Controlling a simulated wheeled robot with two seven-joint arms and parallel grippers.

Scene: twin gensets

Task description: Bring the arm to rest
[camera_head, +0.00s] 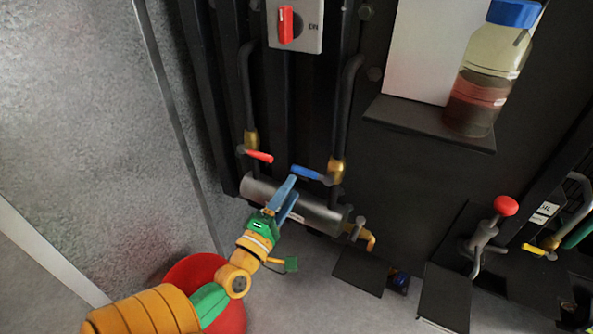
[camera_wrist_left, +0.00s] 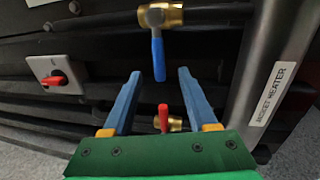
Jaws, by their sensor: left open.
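My left arm (camera_head: 150,312), orange and green, reaches in from the lower left of the head view. Its gripper (camera_head: 284,194) has blue fingers, open and empty, in front of the metal jacket heater cylinder (camera_head: 318,215). The left wrist view shows the two fingers (camera_wrist_left: 159,76) apart. A blue valve lever (camera_wrist_left: 158,58) on a brass valve lies in line with the gap between the fingertips, with no clear contact. A red valve lever (camera_wrist_left: 163,118) shows between the fingers. In the head view, the blue lever (camera_head: 306,172) is just beyond the fingertips, and the red lever (camera_head: 259,156) is to their left.
A red rotary switch (camera_head: 286,24) is above. A shelf (camera_head: 425,122) holds a blue-capped bottle (camera_head: 482,75). A red round object (camera_head: 232,318) is behind my arm. A red-knobbed lever (camera_head: 504,206) stands at right. Grey floor lies lower left.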

